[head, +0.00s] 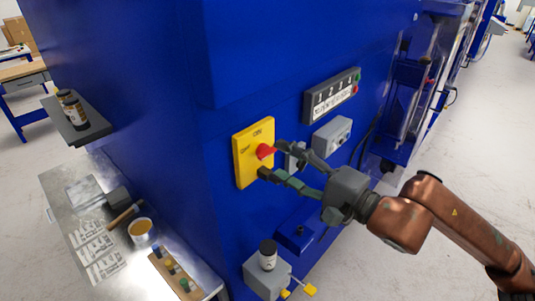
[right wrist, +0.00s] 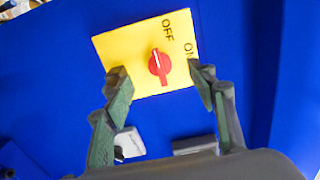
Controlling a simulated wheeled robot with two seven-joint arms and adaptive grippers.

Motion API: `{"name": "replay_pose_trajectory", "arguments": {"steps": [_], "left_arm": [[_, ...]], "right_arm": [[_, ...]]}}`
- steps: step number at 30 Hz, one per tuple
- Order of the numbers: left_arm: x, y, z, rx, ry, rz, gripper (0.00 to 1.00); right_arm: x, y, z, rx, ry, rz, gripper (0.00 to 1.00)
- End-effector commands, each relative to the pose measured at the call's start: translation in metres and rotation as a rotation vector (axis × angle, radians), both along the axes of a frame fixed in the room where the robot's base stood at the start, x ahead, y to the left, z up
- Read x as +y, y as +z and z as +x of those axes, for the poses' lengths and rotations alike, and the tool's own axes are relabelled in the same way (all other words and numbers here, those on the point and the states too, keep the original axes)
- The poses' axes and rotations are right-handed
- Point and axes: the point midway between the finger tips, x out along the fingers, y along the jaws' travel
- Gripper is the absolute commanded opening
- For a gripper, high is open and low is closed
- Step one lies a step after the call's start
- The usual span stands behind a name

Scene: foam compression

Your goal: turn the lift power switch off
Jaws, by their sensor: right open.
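The lift power switch is a yellow plate (head: 243,165) with a red knob (head: 265,151) on the blue machine's side. It carries the labels ON at the top and OFF at the left. In the right wrist view, the plate (right wrist: 112,47) appears turned, and the red knob (right wrist: 159,66) has a white mark near its upper end. My right gripper (head: 272,160) is open in front of the switch. In the right wrist view, the knob appears between its spread fingertips (right wrist: 161,82); contact cannot be told. My left gripper is not in view.
A dark panel with buttons (head: 332,95) and a grey box (head: 332,136) sit to the right of the switch. A metal bench (head: 68,222) with a cup (head: 140,229) stands lower left. A small shelf (head: 85,133) holds bottles. A grey block (head: 262,280) juts out below.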

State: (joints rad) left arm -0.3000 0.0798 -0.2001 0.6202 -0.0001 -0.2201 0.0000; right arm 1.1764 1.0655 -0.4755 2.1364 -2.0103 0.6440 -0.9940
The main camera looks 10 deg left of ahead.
Motion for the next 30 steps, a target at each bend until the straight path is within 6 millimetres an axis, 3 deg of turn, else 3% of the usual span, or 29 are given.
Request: {"name": "replay_pose_trajectory", "arguments": {"steps": [16, 30], "left_arm": [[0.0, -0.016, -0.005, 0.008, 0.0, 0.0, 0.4], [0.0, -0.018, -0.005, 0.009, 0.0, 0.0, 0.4]], "right_arm": [[-0.034, -0.001, -0.024, -0.001, -0.001, -0.001, 0.52], [-0.039, -0.001, -0.026, 0.018, 0.002, 0.012, 0.52]]}}
